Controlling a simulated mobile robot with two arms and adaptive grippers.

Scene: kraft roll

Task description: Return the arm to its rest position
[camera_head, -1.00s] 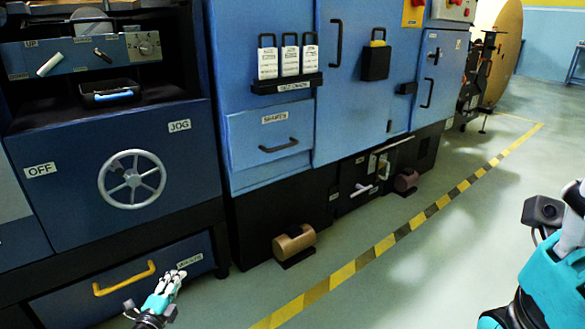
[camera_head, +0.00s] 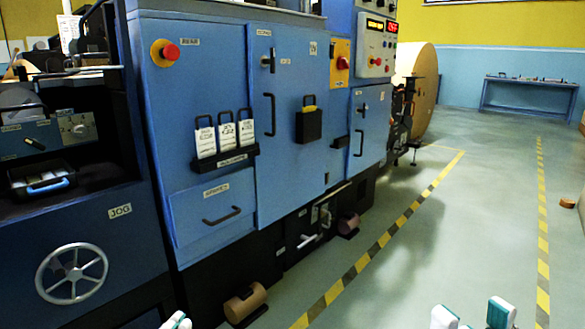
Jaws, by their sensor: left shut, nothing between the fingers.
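My left gripper (camera_head: 178,321) shows only as small white and teal tips at the bottom edge, left of the middle. It is shut and holds nothing. It is in front of the lower part of the blue machine (camera_head: 182,125); the rest of the left arm is below the picture. Two white and teal parts of mine rise at the bottom edge, right of the middle. They stand apart over the floor, and I cannot tell whether they are the fingers of my right gripper.
A copper-coloured roller (camera_head: 245,302) sticks out low at the machine's foot. A handwheel (camera_head: 72,273) is on the left panel. A yellow and black floor stripe (camera_head: 372,252) runs beside the machine. The floor (camera_head: 462,230) to its right is mostly clear. A blue table (camera_head: 528,96) stands far back.

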